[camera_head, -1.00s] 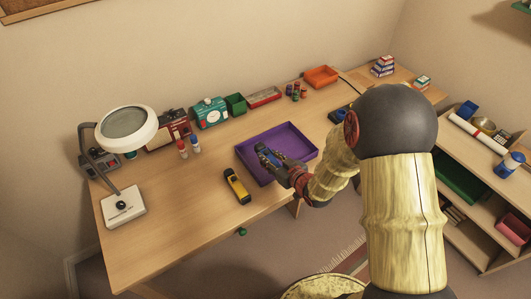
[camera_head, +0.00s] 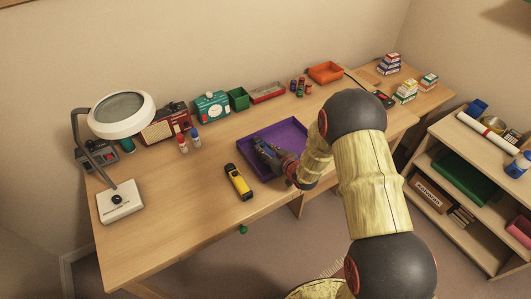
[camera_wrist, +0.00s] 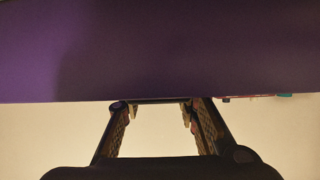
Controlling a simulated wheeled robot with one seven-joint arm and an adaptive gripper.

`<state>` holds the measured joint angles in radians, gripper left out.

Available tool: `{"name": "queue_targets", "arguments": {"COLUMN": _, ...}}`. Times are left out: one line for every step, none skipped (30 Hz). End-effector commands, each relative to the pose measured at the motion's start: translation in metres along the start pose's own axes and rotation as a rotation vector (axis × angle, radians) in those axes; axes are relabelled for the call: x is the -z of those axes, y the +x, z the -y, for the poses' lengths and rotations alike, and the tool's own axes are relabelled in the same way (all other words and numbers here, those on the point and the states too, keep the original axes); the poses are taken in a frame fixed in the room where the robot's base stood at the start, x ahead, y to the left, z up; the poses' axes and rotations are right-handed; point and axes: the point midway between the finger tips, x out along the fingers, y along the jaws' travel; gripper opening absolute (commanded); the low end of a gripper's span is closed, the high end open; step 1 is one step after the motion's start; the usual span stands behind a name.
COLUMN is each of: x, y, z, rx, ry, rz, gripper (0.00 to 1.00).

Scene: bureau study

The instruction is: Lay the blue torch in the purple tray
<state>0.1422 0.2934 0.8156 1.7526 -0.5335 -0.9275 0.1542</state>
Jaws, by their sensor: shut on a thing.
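The purple tray (camera_head: 292,133) lies on the desk, and its floor or wall fills the top of the wrist view (camera_wrist: 160,45). My gripper (camera_head: 262,150) is over or inside the tray's left part; its height above the floor is hard to tell. In the wrist view its two fingers (camera_wrist: 160,113) stand apart. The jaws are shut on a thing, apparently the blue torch. Only small dark bluish bits show at the fingers in the head view, and the torch's outline is mostly hidden. I see no other blue torch on the desk.
A yellow and black tool (camera_head: 238,182) lies just left of the tray. A magnifier lamp (camera_head: 120,205) stands at the left. A radio (camera_head: 165,125), a green box (camera_head: 238,99) and an orange tray (camera_head: 325,72) line the back. The desk's front left is clear.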

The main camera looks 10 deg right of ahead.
Motion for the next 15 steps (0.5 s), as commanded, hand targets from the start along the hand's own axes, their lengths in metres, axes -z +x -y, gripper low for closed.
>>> {"name": "queue_targets", "arguments": {"x": -0.0051, "y": 0.0033, "z": -0.0006, "rx": -0.001, "ry": -0.001, "rz": -0.003, "gripper": 0.0}}
{"name": "queue_targets", "arguments": {"x": -0.0054, "y": 0.0036, "z": -0.0007, "rx": -0.001, "ry": -0.001, "rz": -0.004, "gripper": 0.0}}
{"name": "queue_targets", "arguments": {"x": -0.0049, "y": 0.0034, "z": -0.0008, "rx": -0.001, "ry": -0.002, "rz": -0.005, "gripper": 0.0}}
{"name": "queue_targets", "arguments": {"x": -0.0041, "y": 0.0031, "z": -0.0008, "rx": -0.001, "ry": -0.002, "rz": -0.005, "gripper": 0.0}}
{"name": "queue_targets", "arguments": {"x": -0.0035, "y": 0.0029, "z": -0.0008, "rx": -0.001, "ry": -0.002, "rz": -0.005, "gripper": 0.0}}
{"name": "queue_targets", "arguments": {"x": -0.0033, "y": 0.0027, "z": -0.0008, "rx": -0.001, "ry": -0.002, "rz": -0.005, "gripper": 0.0}}
{"name": "queue_targets", "arguments": {"x": -0.0032, "y": 0.0027, "z": -0.0008, "rx": -0.001, "ry": -0.001, "rz": -0.005, "gripper": 0.0}}
{"name": "queue_targets", "arguments": {"x": -0.0032, "y": 0.0027, "z": -0.0008, "rx": -0.001, "ry": -0.001, "rz": -0.005, "gripper": 0.0}}
{"name": "queue_targets", "arguments": {"x": -0.0036, "y": 0.0028, "z": -0.0008, "rx": -0.001, "ry": -0.001, "rz": -0.005, "gripper": 0.0}}
{"name": "queue_targets", "arguments": {"x": -0.0044, "y": 0.0031, "z": -0.0008, "rx": -0.001, "ry": -0.001, "rz": -0.005, "gripper": 0.0}}
{"name": "queue_targets", "arguments": {"x": -0.0054, "y": 0.0035, "z": -0.0007, "rx": -0.001, "ry": -0.001, "rz": -0.005, "gripper": 0.0}}
{"name": "queue_targets", "arguments": {"x": -0.0067, "y": 0.004, "z": -0.0007, "rx": -0.001, "ry": -0.001, "rz": -0.005, "gripper": 0.0}}
{"name": "queue_targets", "arguments": {"x": -0.0076, "y": 0.0044, "z": -0.0007, "rx": -0.001, "ry": -0.001, "rz": -0.005, "gripper": 0.0}}
{"name": "queue_targets", "arguments": {"x": -0.0074, "y": 0.0039, "z": -0.0006, "rx": -0.001, "ry": -0.001, "rz": -0.003, "gripper": 0.33}}
{"name": "queue_targets", "arguments": {"x": -0.0071, "y": 0.0037, "z": -0.0006, "rx": -0.001, "ry": -0.001, "rz": -0.003, "gripper": 0.35}}
